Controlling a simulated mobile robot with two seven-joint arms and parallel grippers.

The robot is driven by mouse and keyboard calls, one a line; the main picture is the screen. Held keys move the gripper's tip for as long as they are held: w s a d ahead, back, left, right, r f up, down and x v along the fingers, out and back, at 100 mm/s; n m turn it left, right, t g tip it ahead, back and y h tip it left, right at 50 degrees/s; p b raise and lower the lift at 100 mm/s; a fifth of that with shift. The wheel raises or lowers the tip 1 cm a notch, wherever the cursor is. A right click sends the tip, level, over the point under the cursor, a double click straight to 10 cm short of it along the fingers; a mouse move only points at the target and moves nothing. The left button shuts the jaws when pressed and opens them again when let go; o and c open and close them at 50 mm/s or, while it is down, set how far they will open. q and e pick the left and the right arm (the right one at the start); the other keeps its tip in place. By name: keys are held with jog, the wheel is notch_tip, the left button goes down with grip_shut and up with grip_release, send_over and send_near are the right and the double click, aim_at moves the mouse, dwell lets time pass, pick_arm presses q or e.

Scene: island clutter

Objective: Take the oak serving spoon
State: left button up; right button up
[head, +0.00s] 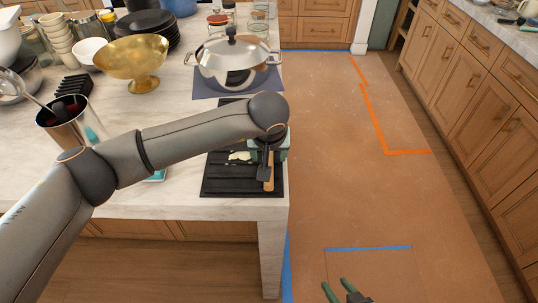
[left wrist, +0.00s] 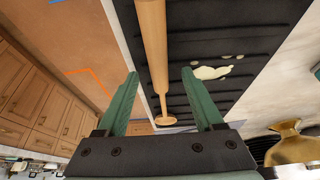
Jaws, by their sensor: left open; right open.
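The oak serving spoon (left wrist: 152,38) lies on a black ribbed mat (left wrist: 250,20) in the left wrist view. Its thick light-wood length runs up the picture, and a thin part leads down to a small rounded end. My left gripper (left wrist: 160,76) is open, with its green fingers on either side of the spoon; I cannot tell how far above it they are. In the head view a short wooden part (head: 268,178) shows below the left gripper (head: 268,152), and my arm hides the rest. My right gripper (head: 334,285) is open and empty over the floor.
A pale smear (head: 240,156) marks the black mat (head: 225,183) near the counter's right edge. A lidded steel pot (head: 231,62) stands behind. A gold footed bowl (head: 133,60) and a steel utensil holder (head: 76,125) stand left. The floor (head: 340,170) to the right is clear.

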pick_arm(q)
grip_shut()
dwell(0.5)
